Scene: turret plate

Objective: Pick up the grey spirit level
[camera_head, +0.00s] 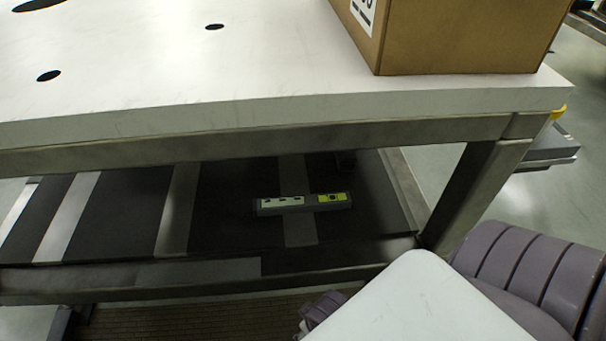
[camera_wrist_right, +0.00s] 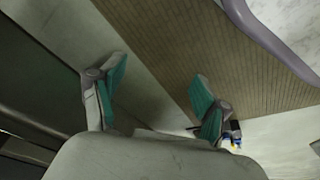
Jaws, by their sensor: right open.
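The grey spirit level (camera_head: 303,204) lies on the dark lower shelf (camera_head: 235,226) under the white table top in the head view, across a pale strip. It has a pale label and a yellow-green label on its side. My right gripper (camera_wrist_right: 159,84) shows in the right wrist view with its two green-padded fingers apart and nothing between them. Patterned matting and pale floor are seen behind the fingers. The spirit level is not visible in the wrist view. My left gripper is not in view.
The white table top (camera_head: 200,55) overhangs the shelf, and a cardboard box (camera_head: 460,38) stands on its right part. A metal leg (camera_head: 478,190) stands right of the shelf opening. A metal rail runs along the shelf's front edge. The shelf around the spirit level is mostly clear.

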